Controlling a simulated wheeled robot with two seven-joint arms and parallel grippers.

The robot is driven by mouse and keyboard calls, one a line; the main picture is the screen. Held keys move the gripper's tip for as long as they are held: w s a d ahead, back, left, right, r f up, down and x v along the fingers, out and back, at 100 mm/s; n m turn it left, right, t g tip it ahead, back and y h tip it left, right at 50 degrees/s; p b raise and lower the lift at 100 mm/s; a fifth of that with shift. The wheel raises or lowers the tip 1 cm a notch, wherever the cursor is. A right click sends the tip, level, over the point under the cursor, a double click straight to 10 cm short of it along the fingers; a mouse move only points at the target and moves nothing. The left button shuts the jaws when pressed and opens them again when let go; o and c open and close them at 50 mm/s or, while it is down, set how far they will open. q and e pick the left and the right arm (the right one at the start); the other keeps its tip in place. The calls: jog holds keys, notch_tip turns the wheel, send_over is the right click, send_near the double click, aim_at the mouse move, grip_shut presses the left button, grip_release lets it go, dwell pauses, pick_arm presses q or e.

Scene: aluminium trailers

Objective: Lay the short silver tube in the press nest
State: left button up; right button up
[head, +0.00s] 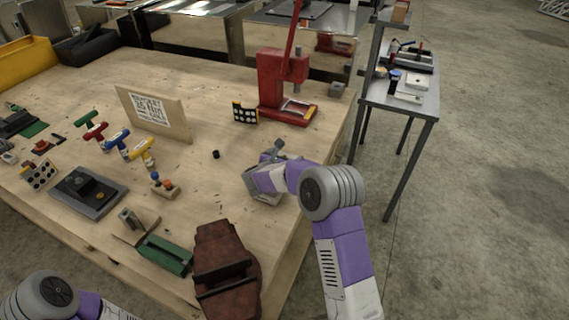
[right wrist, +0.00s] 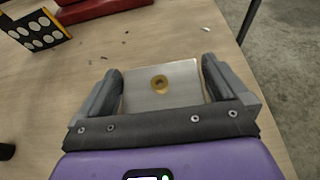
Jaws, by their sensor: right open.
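The red press (head: 270,80) stands at the back right of the table in the head view, with a pale metal piece (head: 297,106) on its base. I cannot make out a nest or the short silver tube for certain. My right gripper (head: 276,152) is low over the table, in front of the press. In the right wrist view my right gripper (right wrist: 162,68) is open, its fingers either side of a flat silver plate (right wrist: 186,78) with a brass ring (right wrist: 159,83). I cannot tell whether the fingers touch the plate. My left gripper is out of view.
A dotted black card (head: 245,113) stands left of the press. A wooden sign (head: 155,113), coloured T-handles (head: 117,140), a grey fixture (head: 88,190) and a brown vise-like piece (head: 225,270) occupy the left and front. A grey side table (head: 400,98) stands to the right.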

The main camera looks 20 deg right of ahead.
jog(key=c, duration=0.8)
jog(key=shift+r, duration=0.1)
